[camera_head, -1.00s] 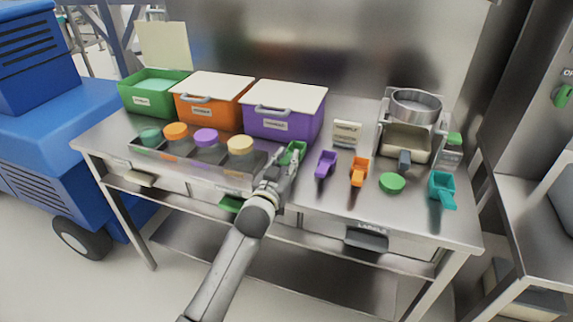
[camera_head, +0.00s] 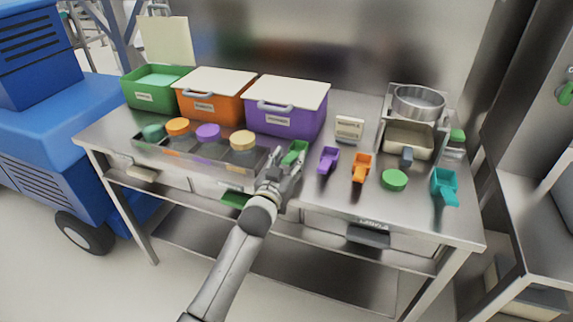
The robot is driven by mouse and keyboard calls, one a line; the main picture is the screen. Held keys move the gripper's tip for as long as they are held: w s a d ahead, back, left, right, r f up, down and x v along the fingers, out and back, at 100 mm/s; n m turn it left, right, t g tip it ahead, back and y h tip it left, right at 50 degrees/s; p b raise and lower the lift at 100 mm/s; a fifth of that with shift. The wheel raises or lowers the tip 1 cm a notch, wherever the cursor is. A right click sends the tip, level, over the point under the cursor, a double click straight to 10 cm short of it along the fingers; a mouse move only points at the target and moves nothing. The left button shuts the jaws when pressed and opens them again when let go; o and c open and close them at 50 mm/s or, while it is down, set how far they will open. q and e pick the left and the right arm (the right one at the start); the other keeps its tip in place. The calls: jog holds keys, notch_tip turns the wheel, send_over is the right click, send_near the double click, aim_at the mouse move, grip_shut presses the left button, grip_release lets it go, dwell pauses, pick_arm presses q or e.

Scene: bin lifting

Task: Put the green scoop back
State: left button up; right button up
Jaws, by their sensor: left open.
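A purple scoop (camera_head: 328,158), an orange scoop (camera_head: 361,167) and a teal scoop (camera_head: 445,186) lie in a row to the right. My right gripper is not in view.
A green bin (camera_head: 150,95), an orange bin (camera_head: 212,108) and a purple bin (camera_head: 287,124) stand at the back left. A clear tray (camera_head: 175,158) with coloured round lids lies before them. A green lid (camera_head: 394,180) and a steel sieve (camera_head: 418,100) are at the right.

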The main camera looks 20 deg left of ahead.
pick_arm(q)
jog(key=s, duration=1.2)
jog(key=shift+a+r, duration=0.15)
jog(key=shift+a, duration=0.05)
jog(key=s+d+f+m+g, duration=0.1)
jog(key=s+f+g, duration=0.25)
jog(key=f, duration=0.85)
jog(key=s+d+f+g, duration=0.15)
jog(key=s+f, duration=0.35)
jog(key=f, duration=0.8)
jog(key=s+f+m+g, duration=0.1)
jog(key=s+f+g, duration=0.3)
jog(key=f, duration=0.8)
jog(key=s+a+f+g, duration=0.2)
jog(key=s+f, duration=0.5)
jog(key=s, duration=0.5)
jog(key=s+a+f+g, duration=0.1)
jog(key=s+f+g, duration=0.2)
jog(key=s+f, duration=0.4)
jog(key=s+a+f+g, duration=0.2)
jog(key=s+f, duration=0.5)
jog(key=s, duration=1)
jog(key=shift+a+f+g+y, duration=0.3)
jog(key=shift+a+f+g, duration=0.1)
jog(key=shift+g, duration=0.1)
